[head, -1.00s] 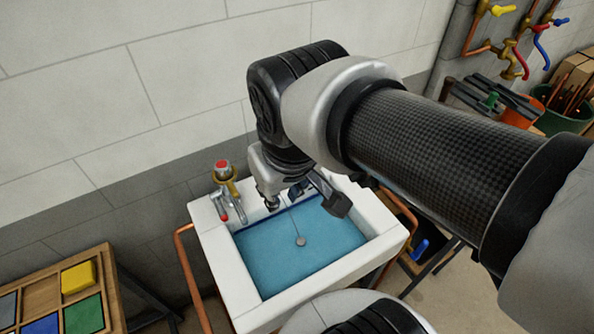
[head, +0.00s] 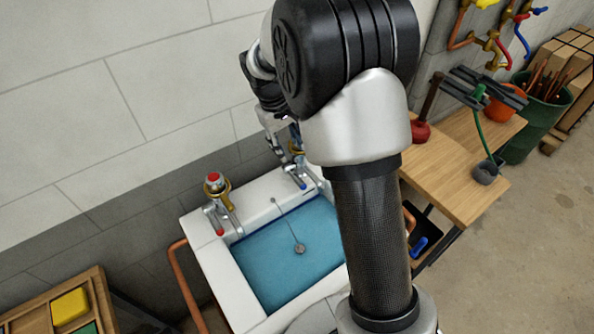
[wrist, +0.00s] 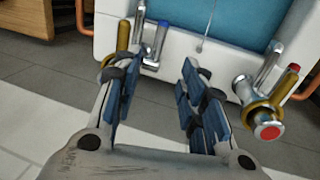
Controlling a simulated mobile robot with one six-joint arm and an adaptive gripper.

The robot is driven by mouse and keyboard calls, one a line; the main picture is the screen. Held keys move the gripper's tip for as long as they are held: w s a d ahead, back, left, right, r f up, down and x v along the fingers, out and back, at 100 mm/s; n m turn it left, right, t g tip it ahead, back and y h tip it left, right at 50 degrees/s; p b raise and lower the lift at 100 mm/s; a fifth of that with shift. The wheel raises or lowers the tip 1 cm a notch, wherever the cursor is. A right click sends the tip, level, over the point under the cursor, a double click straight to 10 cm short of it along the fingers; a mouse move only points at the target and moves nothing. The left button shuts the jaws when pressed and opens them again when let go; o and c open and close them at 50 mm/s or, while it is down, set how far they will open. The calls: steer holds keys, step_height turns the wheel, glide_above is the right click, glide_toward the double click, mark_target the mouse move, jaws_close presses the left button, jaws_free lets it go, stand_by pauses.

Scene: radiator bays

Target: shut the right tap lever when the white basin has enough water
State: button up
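The white basin (head: 215,278) holds blue water (head: 285,265), its surface a little below the rim. The right tap, with a blue-tipped lever (head: 302,184), stands at the basin's back edge, partly hidden by my arm. It also shows in the wrist view, where its blue-tipped lever (wrist: 161,38) is at upper left. The left tap (head: 216,190) has a red cap and red-tipped lever; it is at right in the wrist view (wrist: 265,118). My gripper (wrist: 158,75) is open and empty by the right tap. Its left finger overlaps the tap's brass body; contact is unclear.
Copper pipes (head: 180,275) run beside the basin. A wooden table (head: 465,165) stands to the right with a red-based plunger (head: 420,130). A wooden tray of coloured squares (head: 95,290) is at lower left. The tiled wall rises close behind the taps.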

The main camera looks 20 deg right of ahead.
mark_target(299, 180)
steer(key=d+f+b, duration=0.1)
steer(key=f, duration=0.4)
steer(key=d+f+b, duration=0.1)
steer(key=f+b, duration=0.1)
steer(key=f, duration=0.4)
steer(key=d+f+b, duration=0.1)
steer(key=f, duration=0.4)
steer(key=shift+w+d+f, duration=0.1)
steer(key=shift+w+f, duration=0.05)
steer(key=shift+w, duration=0.15)
jaws_close()
